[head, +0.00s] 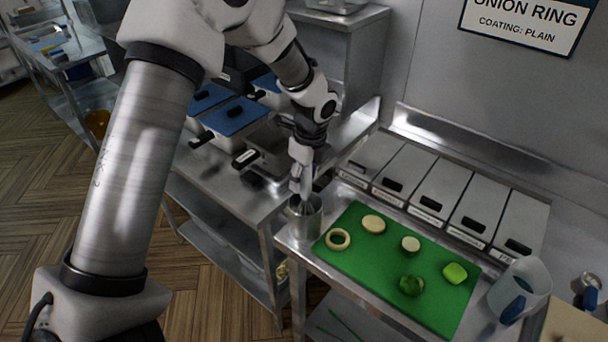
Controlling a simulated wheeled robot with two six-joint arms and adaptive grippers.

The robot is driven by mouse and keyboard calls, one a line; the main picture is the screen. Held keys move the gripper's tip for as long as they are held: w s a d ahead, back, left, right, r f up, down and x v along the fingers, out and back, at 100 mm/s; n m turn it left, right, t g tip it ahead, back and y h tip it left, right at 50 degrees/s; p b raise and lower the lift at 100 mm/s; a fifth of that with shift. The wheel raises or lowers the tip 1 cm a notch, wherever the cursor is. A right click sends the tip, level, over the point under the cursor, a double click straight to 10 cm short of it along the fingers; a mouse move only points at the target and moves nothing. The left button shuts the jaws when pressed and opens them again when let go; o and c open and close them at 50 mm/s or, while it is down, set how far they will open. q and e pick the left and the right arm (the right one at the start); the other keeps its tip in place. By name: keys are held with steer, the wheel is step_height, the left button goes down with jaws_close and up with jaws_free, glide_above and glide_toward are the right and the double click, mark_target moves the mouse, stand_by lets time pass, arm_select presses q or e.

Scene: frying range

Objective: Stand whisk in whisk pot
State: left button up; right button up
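A metal cylindrical pot (306,224), which looks like the whisk pot, stands at the left end of the steel counter, beside the green board. My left gripper (301,186) points down right above the pot's mouth, its fingertips close to the rim. The fingers look close together, but their gap is not clear from here. Something dark and thin shows at the pot's mouth under the fingers; I cannot make out a whisk for certain. My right gripper is not in view.
The green board (357,260) holds onion pieces and green vegetable pieces. Lidded steel bins (440,188) line the wall behind it. A pale jug (522,287) with a blue-handled item stands at the right. Blue-lidded containers (230,116) stand on the left counter. A gap separates the counters.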

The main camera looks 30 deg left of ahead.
arm_select(q)
steer(key=shift+s, duration=0.1)
steer(key=r, duration=0.4)
steer(key=d+r, duration=0.1)
steer(key=r, duration=0.7)
steer(key=shift+s+d, duration=0.1)
steer(key=shift+d, duration=0.2)
